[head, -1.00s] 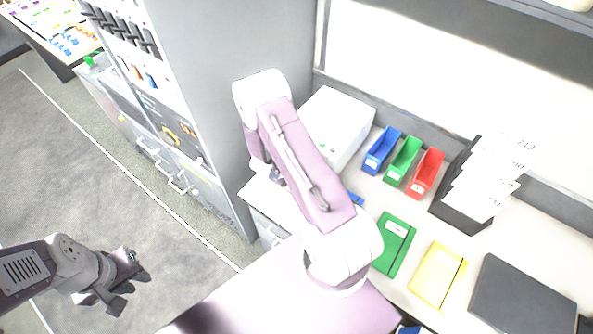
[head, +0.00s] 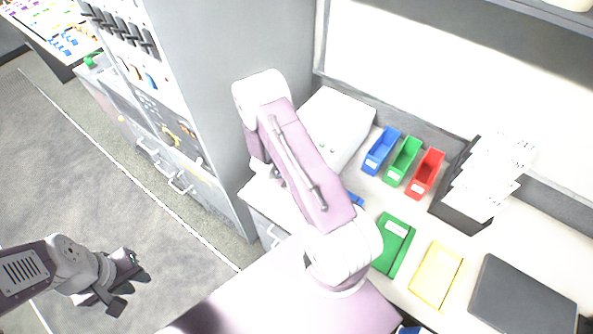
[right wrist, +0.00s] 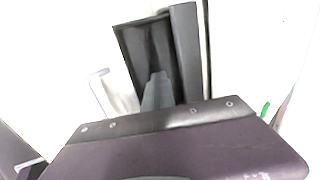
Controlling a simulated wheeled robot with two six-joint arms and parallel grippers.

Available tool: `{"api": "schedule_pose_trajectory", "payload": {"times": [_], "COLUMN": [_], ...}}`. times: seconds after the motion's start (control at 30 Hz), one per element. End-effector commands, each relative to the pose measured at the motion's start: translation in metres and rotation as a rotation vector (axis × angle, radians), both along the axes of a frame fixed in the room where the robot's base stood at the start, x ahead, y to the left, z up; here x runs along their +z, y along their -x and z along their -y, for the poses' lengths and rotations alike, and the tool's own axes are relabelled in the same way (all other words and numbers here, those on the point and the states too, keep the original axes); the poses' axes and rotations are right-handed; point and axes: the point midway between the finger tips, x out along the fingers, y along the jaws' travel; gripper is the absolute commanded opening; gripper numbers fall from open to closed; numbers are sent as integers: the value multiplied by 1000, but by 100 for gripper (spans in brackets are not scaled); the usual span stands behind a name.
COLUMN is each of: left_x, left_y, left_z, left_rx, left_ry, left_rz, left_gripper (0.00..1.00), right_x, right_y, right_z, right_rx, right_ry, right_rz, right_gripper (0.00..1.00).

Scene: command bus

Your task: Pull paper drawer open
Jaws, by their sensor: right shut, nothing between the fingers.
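A drawer front with a pale handle (head: 272,236) shows under the left end of the desk, partly behind my right arm; I cannot tell if it is the paper drawer. A white printer-like box (head: 345,118) with small green lights stands on the desk above. My right gripper is hidden behind its arm in the head view. In the right wrist view my right gripper (right wrist: 158,92) is shut and empty, close to pale surfaces, with a white handle-like piece (right wrist: 100,92) to its left. My left gripper (head: 128,290) hangs over the floor at lower left, open and empty.
Blue (head: 382,150), green (head: 403,160) and red (head: 426,173) bins stand on the desk beside a black paper holder (head: 462,212). A green folder (head: 393,245), yellow folder (head: 437,274) and dark laptop-like slab (head: 520,295) lie in front. A tall grey cabinet (head: 225,90) stands left.

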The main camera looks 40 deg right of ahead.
Motion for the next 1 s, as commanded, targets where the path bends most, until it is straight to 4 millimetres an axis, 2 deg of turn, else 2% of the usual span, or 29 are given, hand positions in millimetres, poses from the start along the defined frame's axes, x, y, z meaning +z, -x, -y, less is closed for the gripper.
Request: {"api": "schedule_pose_trajectory", "payload": {"times": [0.57, 1.0], "left_x": [0, -2], "left_y": [0, 0], "left_z": [0, 0], "left_rx": [0, 0], "left_ry": [0, 0], "left_rz": [0, 0], "left_gripper": [25, 25], "right_x": [0, 0], "right_y": [0, 12], "right_z": [-1, -42], "right_rx": [1, 3], "right_ry": [0, -1], "right_rz": [-1, -1], "right_gripper": [0, 0]}}
